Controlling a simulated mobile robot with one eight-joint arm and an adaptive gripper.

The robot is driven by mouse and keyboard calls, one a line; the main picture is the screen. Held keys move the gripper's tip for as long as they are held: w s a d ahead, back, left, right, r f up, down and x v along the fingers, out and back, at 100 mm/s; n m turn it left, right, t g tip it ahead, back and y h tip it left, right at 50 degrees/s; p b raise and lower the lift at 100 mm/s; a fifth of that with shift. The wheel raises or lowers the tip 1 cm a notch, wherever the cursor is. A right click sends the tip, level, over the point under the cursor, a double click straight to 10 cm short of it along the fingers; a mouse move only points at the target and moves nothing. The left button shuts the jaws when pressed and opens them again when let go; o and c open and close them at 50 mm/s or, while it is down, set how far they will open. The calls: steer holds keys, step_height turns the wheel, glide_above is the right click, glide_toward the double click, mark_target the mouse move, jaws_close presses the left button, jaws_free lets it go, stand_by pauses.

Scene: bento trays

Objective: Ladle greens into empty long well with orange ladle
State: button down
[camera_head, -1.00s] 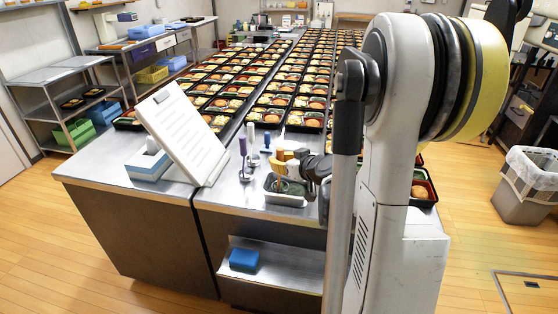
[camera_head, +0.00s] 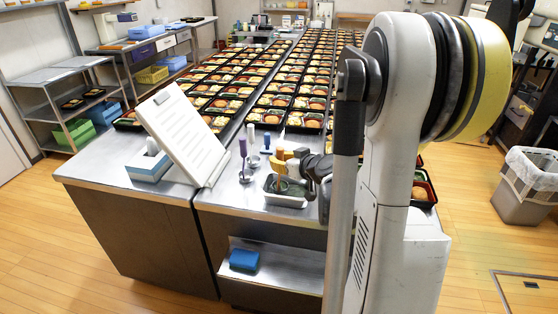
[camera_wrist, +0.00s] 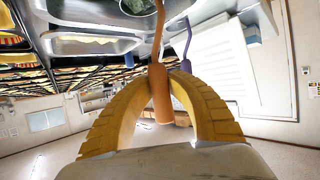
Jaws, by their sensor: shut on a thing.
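My gripper (camera_head: 285,155) has yellow fingers, shut on the upper handle of the orange ladle. In the wrist view the fingers (camera_wrist: 158,75) meet around the orange ladle (camera_wrist: 163,100), whose shaft runs toward a metal pan. In the head view the metal pan (camera_head: 285,201) sits at the counter's near edge, with dark greens (camera_head: 290,187) inside. The ladle's lower end is down at the greens; its bowl cannot be made out. Bento trays (camera_head: 310,120) fill the counter behind; part of a near one (camera_head: 421,196) shows beside my arm. I cannot pick out the empty long well.
A purple-handled utensil (camera_head: 243,147), a grey-white one (camera_head: 252,135) and a blue one (camera_head: 266,143) stand left of my gripper. A tilted white panel (camera_head: 183,130) stands further left. My arm hides the counter's right part.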

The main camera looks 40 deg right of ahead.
mark_target(279, 147)
step_height(279, 147, up, 8)
steer(key=p, duration=0.6)
steer(key=shift+r, duration=0.2)
